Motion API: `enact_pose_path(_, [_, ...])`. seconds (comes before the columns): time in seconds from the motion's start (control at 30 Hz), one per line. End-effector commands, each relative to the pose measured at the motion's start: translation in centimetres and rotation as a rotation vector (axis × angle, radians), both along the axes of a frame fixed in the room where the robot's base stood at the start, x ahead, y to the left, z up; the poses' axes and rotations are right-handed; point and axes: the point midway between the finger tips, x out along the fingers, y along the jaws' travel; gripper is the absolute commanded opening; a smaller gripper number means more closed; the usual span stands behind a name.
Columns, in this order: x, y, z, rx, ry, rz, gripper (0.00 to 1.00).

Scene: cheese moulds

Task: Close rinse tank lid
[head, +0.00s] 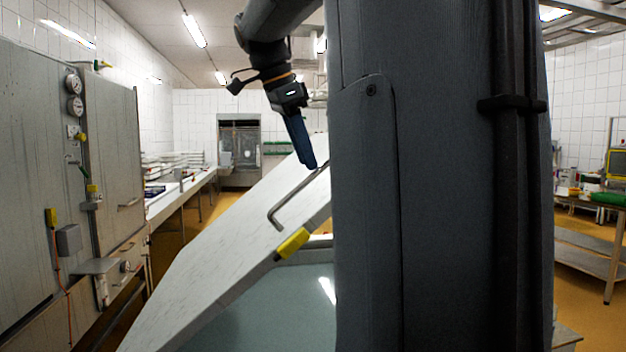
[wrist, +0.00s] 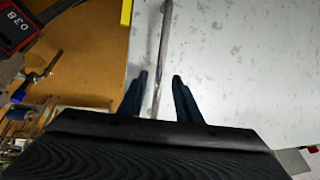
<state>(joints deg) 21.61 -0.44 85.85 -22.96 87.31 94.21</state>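The rinse tank lid (head: 205,255) is a pale speckled slab. It stands tilted up over the tank (head: 285,310) in the head view, so the lid is open. A bent metal bar handle (head: 283,212) and a yellow grip piece (head: 293,243) are on its side. My gripper (head: 312,166) points down at the bar's upper part. In the wrist view, my gripper (wrist: 160,75) has its dark blue fingers apart, with the metal bar (wrist: 164,40) running between them. The fingers do not look closed on it. My column hides the lid's right part.
A grey cabinet (head: 40,190) with gauges stands at the left. A long white counter (head: 178,195) runs behind it. A table (head: 590,200) with goods stands at the right. Yellow floor (head: 190,240) shows between the counter and the lid.

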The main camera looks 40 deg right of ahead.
Motion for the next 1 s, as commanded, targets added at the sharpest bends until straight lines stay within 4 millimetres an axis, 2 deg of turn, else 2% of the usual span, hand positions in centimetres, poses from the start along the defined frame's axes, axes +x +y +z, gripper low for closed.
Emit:
enact_pose_path(0.2, [-0.2,-1.4,-3.2,0.002,0.003,0.002,0.31])
enact_pose_path(0.33, [-0.2,-2.0,-4.6,0.002,0.004,0.003,0.31])
enact_pose_path(0.5, [-0.2,-2.3,-5.4,0.001,0.002,0.003,0.31])
enact_pose_path(0.73, [-0.2,-2.4,-5.6,0.001,0.002,0.005,0.31])
enact_pose_path(0.77, [-0.2,-2.4,-5.6,0.001,0.002,0.005,0.29])
enact_pose_path(0.93, [-0.2,-2.3,-5.5,0.002,0.001,0.005,0.01])
enact_pose_path(1.0, [-0.2,-2.3,-5.5,0.002,0.001,0.005,0.0])
